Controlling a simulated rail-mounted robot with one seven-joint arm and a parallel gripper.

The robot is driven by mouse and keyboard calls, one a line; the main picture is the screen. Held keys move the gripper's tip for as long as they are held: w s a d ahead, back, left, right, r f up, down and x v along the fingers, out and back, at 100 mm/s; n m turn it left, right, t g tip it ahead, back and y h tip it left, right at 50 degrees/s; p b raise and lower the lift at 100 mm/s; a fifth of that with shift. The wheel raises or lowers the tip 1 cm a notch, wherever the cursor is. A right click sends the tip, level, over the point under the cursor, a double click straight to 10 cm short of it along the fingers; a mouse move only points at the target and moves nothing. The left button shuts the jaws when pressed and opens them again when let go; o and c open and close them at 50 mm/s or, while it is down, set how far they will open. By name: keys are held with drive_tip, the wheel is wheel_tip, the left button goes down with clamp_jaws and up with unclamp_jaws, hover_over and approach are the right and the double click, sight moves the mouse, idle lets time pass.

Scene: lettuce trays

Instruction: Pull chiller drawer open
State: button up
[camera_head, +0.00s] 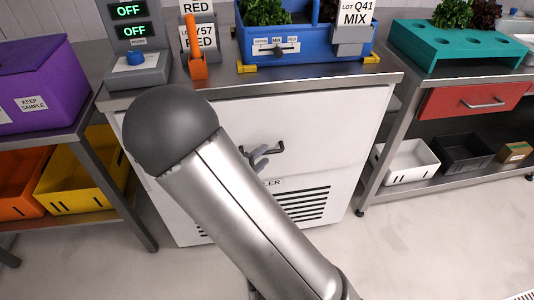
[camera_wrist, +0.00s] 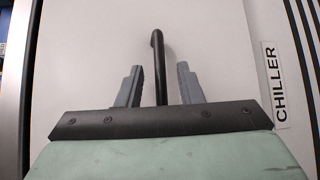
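The white chiller drawer front (camera_head: 310,125) is in the middle of the head view, flush with the cabinet as far as I can see. Its dark bar handle (camera_head: 276,149) sits near the middle of the front. My gripper (camera_head: 259,158) is at the handle, with my arm hiding the left part of the front. In the wrist view, the black handle (camera_wrist: 158,60) runs between the two grey fingers of my gripper (camera_wrist: 160,78). The fingers are apart, with a visible gap on each side of the handle. A CHILLER label (camera_wrist: 275,85) is at the right.
Above the drawer, a steel counter (camera_head: 330,82) carries a blue crate (camera_head: 300,48) and a control box (camera_head: 136,68). A table with a purple box (camera_head: 35,85) stands left. A shelf unit with a red drawer (camera_head: 450,100) stands right. The floor (camera_head: 420,250) in front is clear.

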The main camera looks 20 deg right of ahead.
sight(267, 153)
drive_tip(key=shift+x, duration=1.55)
drive_tip(key=shift+c, duration=0.2)
clamp_jaws()
